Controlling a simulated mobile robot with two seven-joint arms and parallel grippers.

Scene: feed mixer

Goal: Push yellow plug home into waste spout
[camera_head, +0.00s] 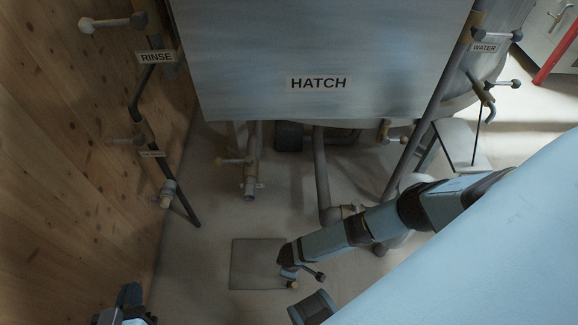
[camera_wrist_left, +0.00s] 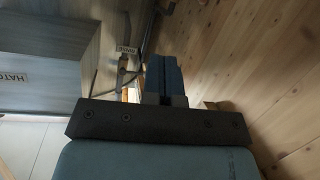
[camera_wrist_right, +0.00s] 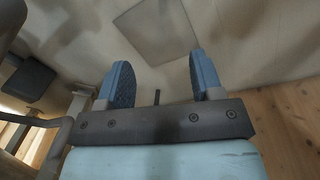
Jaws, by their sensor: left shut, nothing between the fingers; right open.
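My right gripper (camera_head: 302,276) is low over the floor, below and right of that pipe end. In the right wrist view its fingers (camera_wrist_right: 161,78) are open, and a small dark rod (camera_wrist_right: 157,97) shows between them without visible contact. My left gripper (camera_head: 131,296) is at the bottom left, near the wooden wall. Its fingers (camera_wrist_left: 164,80) are shut and empty in the left wrist view.
The hatch box (camera_head: 318,50) overhangs the pipes. A bent pipe (camera_head: 322,180) drops right of the downpipe, close to my right arm. The rinse pipe and valves (camera_head: 168,190) run along the wooden wall (camera_head: 80,150). A grey square plate (camera_head: 252,264) lies on the floor.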

